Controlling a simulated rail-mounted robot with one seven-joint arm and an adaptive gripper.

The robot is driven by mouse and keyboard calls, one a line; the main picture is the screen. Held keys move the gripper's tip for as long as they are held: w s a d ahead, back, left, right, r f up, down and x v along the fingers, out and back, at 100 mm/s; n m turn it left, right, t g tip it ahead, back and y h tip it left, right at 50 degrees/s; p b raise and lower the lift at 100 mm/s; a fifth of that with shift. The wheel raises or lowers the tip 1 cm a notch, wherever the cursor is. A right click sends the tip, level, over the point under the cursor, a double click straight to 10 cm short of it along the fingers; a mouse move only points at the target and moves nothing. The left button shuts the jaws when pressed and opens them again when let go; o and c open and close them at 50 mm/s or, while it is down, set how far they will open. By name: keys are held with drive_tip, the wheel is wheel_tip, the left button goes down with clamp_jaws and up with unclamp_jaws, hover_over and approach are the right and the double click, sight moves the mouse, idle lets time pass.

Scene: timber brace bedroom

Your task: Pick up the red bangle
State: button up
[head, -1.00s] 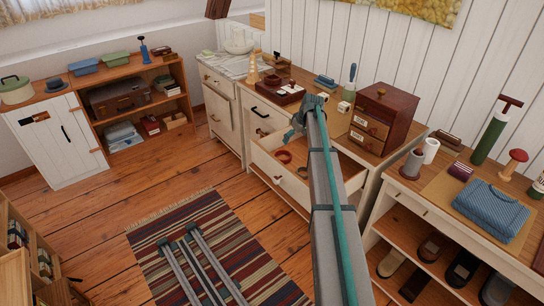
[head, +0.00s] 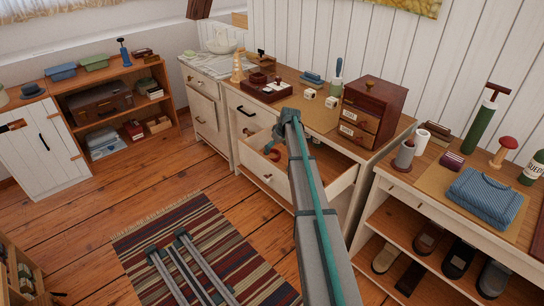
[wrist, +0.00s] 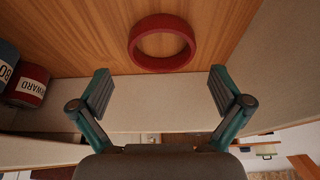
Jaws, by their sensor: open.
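The red bangle (wrist: 163,64) lies flat on the wooden bottom of an open drawer, at the upper middle of the wrist view. My gripper (wrist: 160,90) is open and empty, its two teal-and-grey fingers spread wide. The bangle appears midway between them sideways, beyond the fingertips and apart from them. In the head view my gripper (head: 279,134) is over the open drawer (head: 262,173) of the white dresser.
A red labelled cylinder (wrist: 28,85) and a blue one (wrist: 7,66) are in the drawer at the wrist view's left. Pale drawer walls (wrist: 160,117) border the bangle's space. A small wooden chest (head: 370,115) and a dark red tray (head: 264,91) stand on the dresser top.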

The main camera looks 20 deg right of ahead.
sight(271, 156)
drive_tip(key=shift+p+x, duration=0.4)
drive_tip(key=shift+x, duration=1.95)
drive_tip(key=shift+a+r, duration=0.1)
drive_tip(key=c, duration=1.1)
